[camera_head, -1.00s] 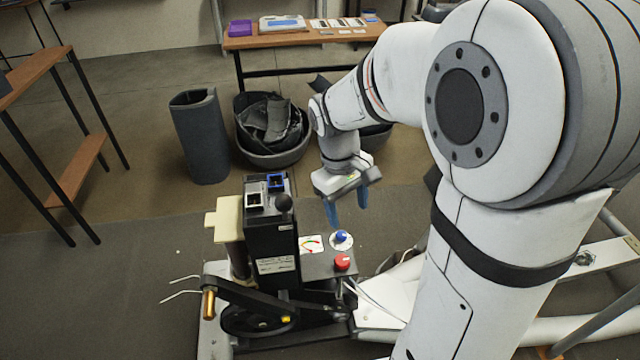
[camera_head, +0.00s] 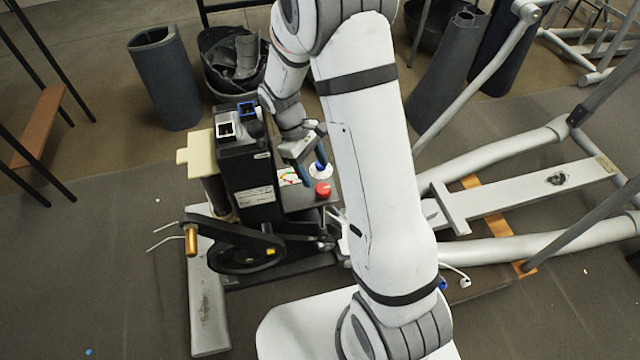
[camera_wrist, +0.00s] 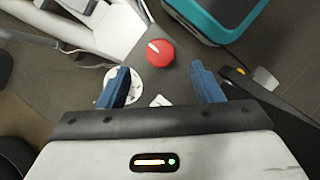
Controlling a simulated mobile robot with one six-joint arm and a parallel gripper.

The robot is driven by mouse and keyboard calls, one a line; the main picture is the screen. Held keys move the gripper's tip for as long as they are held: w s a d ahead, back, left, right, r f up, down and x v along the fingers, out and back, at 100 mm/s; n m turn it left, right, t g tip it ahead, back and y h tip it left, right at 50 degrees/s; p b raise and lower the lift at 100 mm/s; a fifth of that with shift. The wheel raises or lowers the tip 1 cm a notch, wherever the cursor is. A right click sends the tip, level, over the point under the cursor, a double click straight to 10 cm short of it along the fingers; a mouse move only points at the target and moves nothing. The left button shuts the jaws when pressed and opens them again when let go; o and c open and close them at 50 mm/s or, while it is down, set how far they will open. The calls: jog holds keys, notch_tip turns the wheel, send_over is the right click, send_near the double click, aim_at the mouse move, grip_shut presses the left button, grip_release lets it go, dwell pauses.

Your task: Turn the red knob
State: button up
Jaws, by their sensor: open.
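The red knob (camera_head: 322,189) sits on a grey panel beside a black box on the machine. In the wrist view the red knob (camera_wrist: 160,53), with a white pointer mark, lies just beyond and between my fingertips, with gaps on both sides. My gripper (camera_head: 313,170) has two blue fingers, open and empty, pointing down near the knob. In the wrist view my gripper (camera_wrist: 160,72) shows its fingers spread apart. A white dial disc (camera_wrist: 119,88) is partly covered by the left finger. I cannot clearly see a blue knob behind the fingers.
The tall black box (camera_head: 252,180) with two sockets stands left of the panel. A teal-edged device (camera_wrist: 215,15) shows close by in the wrist view. A crank (camera_head: 192,238) and white frame bars (camera_head: 530,195) surround the panel. Dark bins (camera_head: 165,80) stand behind.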

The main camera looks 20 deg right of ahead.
aim_at(323, 188)
jog(key=x, duration=0.5)
jog(key=shift+s+d+f, duration=0.1)
jog(key=shift+s+f, duration=0.05)
jog(key=shift+f, duration=0.2)
jog(key=shift+c, duration=0.2)
jog(key=c, duration=0.9)
